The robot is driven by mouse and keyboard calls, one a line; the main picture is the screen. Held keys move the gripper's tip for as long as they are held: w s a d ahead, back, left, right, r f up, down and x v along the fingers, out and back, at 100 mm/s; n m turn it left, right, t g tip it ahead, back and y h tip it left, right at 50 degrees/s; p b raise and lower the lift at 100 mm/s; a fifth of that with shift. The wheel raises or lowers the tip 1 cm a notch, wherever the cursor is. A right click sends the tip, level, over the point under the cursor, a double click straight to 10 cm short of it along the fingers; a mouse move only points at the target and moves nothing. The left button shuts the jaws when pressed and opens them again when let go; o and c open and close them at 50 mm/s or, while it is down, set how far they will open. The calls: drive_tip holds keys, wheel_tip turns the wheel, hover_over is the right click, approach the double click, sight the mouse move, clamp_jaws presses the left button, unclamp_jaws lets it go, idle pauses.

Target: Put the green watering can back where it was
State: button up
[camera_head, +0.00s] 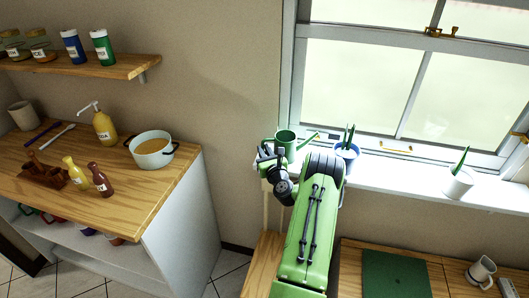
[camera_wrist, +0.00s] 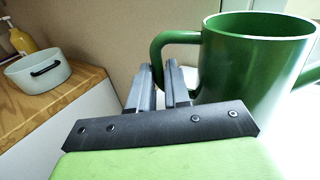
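The green watering can (camera_head: 287,139) is upright at the left end of the window sill, its spout pointing right. I cannot tell whether its base touches the sill, because my arm hides it. In the wrist view the can (camera_wrist: 250,62) fills the upper right, with its handle on the left side. My gripper (camera_head: 268,157) is at the can's left side. In the wrist view the fingers of my gripper (camera_wrist: 160,70) stand either side of the handle with little gap and appear shut on it.
A blue pot with a plant (camera_head: 346,152) stands on the sill (camera_head: 400,172) just right of the can. A white pot with a plant (camera_head: 458,182) is farther right. A wooden counter (camera_head: 120,205) with a pot (camera_head: 152,150) and bottles is at the left. The window is behind.

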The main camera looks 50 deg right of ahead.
drive_tip(key=o, duration=0.3)
